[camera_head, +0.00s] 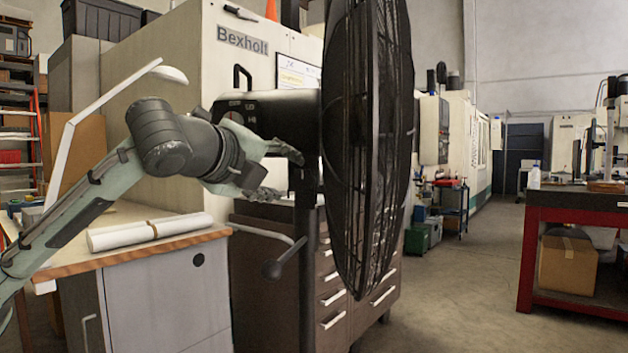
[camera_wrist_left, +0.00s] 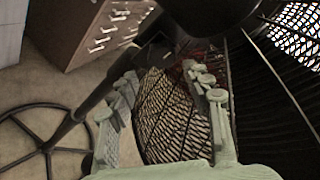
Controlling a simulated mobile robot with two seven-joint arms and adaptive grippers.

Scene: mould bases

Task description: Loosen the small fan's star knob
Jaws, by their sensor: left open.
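A black fan with a round wire cage (camera_head: 365,150) stands in the middle of the head view, seen almost edge-on. Its dark motor housing (camera_head: 285,112) is on the left side of the cage, above the stand pole (camera_head: 306,215). My left gripper (camera_head: 286,175) is open just under the housing, left of the pole. In the left wrist view its open fingers (camera_wrist_left: 163,92) have the cage behind them, with nothing visibly held. My right gripper is out of view.
A wooden-topped bench (camera_head: 150,255) with a rolled white sheet (camera_head: 140,234) lies below my left arm. A brown drawer cabinet (camera_head: 333,300) stands behind the fan. The fan's ring base (camera_wrist_left: 45,148) is on the floor. A red workbench (camera_head: 575,205) is at right, beyond open floor.

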